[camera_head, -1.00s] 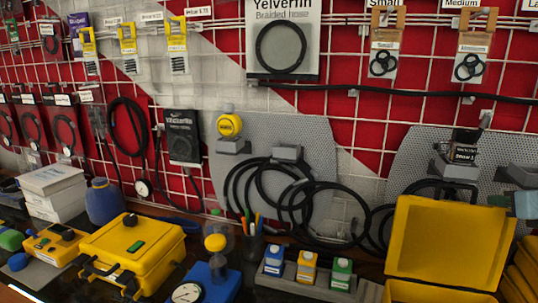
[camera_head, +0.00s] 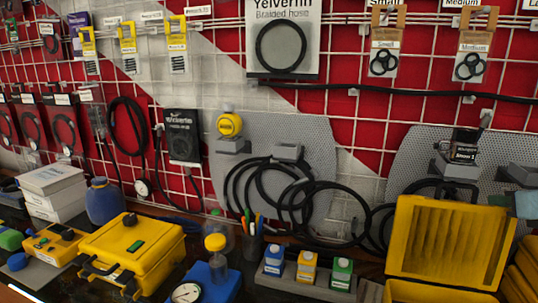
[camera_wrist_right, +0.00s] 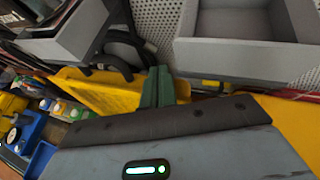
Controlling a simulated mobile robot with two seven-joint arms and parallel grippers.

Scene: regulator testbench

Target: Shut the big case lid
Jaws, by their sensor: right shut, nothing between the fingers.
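The big yellow case stands open at the lower right of the head view. Its lid (camera_head: 447,243) is raised, with the ridged inner face toward me. Only a strip of its base (camera_head: 432,294) shows at the bottom edge. My right gripper (camera_head: 500,199) is at the right edge, beside the lid's upper right corner. In the wrist view its green fingers (camera_wrist_right: 158,72) are together and empty, in front of a yellow surface that looks like the lid (camera_wrist_right: 105,93). I cannot tell whether they touch it. My left gripper is not in view.
A smaller yellow case (camera_head: 130,258) stands shut at left. A grey holder (camera_head: 303,286) with blue, yellow and green boxes is left of the open case. Behind the lid is a perforated panel (camera_head: 410,150) with hoses and grey trays. More yellow cases (camera_head: 524,270) crowd the right edge.

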